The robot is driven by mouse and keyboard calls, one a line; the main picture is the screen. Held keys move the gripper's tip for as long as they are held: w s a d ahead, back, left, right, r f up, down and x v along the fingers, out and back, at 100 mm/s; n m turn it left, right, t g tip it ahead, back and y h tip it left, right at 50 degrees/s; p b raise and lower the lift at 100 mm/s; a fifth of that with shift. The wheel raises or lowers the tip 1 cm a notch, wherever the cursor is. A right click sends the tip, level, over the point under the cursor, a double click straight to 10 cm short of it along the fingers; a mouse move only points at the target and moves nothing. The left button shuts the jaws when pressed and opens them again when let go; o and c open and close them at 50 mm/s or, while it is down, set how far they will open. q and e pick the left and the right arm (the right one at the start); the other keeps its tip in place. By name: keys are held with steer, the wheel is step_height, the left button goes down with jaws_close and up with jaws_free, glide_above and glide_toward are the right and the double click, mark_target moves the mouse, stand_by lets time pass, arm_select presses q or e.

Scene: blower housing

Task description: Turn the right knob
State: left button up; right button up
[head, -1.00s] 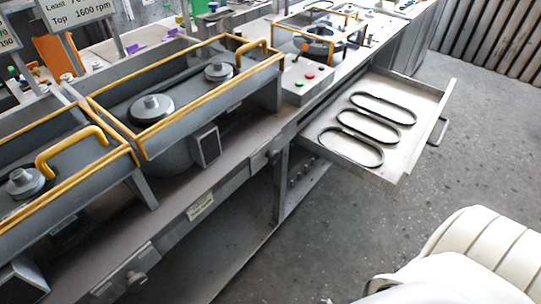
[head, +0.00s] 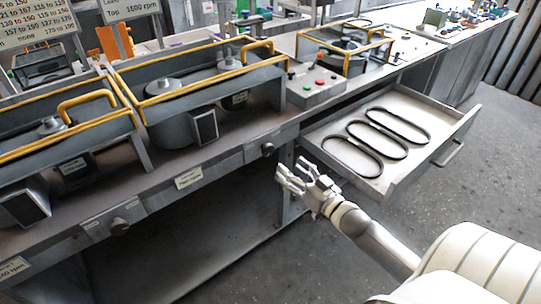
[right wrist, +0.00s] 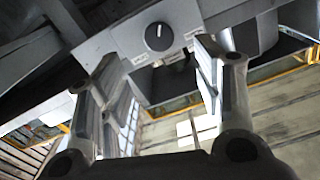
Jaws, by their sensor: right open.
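The right knob (head: 267,149) is a small dark knob on the bench's front edge, below the right blower housing. A round dark knob (right wrist: 159,36) with a white pointer line shows in the right wrist view on a grey panel, beyond and between the fingertips. My right gripper (head: 291,179) is open and empty, below and slightly right of the right knob in the head view, apart from it. Its two spread fingers also fill the sides of the right wrist view (right wrist: 158,60). A second knob (head: 119,227) is further left on the front edge. My left gripper is not in view.
An open drawer (head: 455,108) with several black belts juts out right of my gripper. Yellow-railed blower housings (head: 205,95) and a box with red and green buttons (head: 316,87) stand on the bench. The floor in front (head: 240,255) is clear.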

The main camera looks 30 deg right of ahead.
mark_target(270, 152)
steer(key=w, duration=0.8)
steer(key=shift+w+a, duration=0.15)
steer(key=shift+a, duration=0.1)
steer(key=shift+w+a+f, duration=0.1)
steer(key=shift+w, duration=0.85)
steer(key=c, duration=1)
